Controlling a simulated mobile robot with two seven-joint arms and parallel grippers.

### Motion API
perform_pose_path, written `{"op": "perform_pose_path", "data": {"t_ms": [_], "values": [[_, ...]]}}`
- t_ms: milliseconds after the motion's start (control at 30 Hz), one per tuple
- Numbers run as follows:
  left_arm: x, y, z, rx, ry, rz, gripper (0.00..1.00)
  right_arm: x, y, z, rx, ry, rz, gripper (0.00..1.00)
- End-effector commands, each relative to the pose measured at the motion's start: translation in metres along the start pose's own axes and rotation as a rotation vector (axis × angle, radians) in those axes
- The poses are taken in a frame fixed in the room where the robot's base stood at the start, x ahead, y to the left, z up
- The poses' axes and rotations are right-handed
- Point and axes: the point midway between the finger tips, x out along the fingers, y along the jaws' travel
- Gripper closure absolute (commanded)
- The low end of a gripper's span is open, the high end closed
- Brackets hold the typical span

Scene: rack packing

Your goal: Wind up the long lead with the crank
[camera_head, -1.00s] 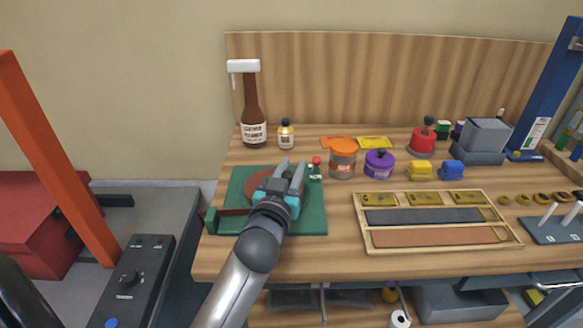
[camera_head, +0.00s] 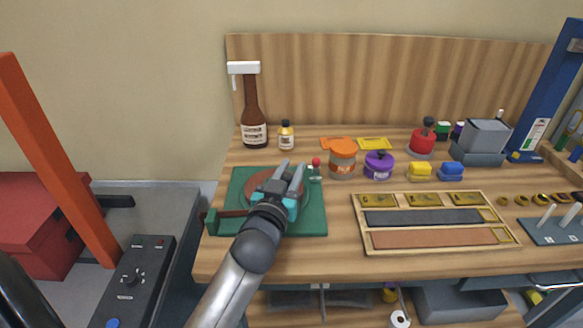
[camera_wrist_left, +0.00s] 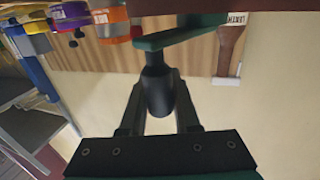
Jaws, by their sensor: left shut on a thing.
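The winder is a green base plate (camera_head: 312,222) with a reddish-brown round drum (camera_head: 258,184) at the table's left end. My left gripper (camera_head: 290,172) is over the drum and hides part of it. In the left wrist view, my gripper is shut on a dark crank handle (camera_wrist_left: 157,90), with one finger on each side. The handle joins a green crank arm (camera_wrist_left: 180,38). A red knob (camera_head: 316,161) stands on a small post beside the drum, to the right of the fingers. I cannot make out the long lead.
A brown bottle (camera_head: 253,115) and a small bottle (camera_head: 286,135) stand behind the winder. An orange-lidded jar (camera_head: 342,160) and a purple container (camera_head: 379,166) stand to its right. A wooden tray (camera_head: 362,226) lies farther right. A red-orange post (camera_head: 55,160) rises at the left.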

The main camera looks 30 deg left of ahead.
Motion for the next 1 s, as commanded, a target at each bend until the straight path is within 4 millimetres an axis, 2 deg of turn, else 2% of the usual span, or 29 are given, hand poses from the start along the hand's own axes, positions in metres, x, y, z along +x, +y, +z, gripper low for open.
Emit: {"op": "perform_pose_path", "data": {"t_ms": [300, 500, 1000], "values": [[-0.007, -0.004, -0.005, 0.007, -0.001, 0.164, 1.0, -0.032, 0.001, -0.003, 0.0, 0.0, 0.0, 1.0], [-0.012, -0.008, -0.004, 0.008, 0.0, 0.292, 1.0, -0.046, 0.001, -0.004, 0.0, 0.0, 0.001, 1.0], [-0.019, -0.013, -0.002, 0.002, 0.003, 0.498, 1.0, -0.057, 0.002, -0.005, 0.0, 0.001, 0.001, 1.0]]}}
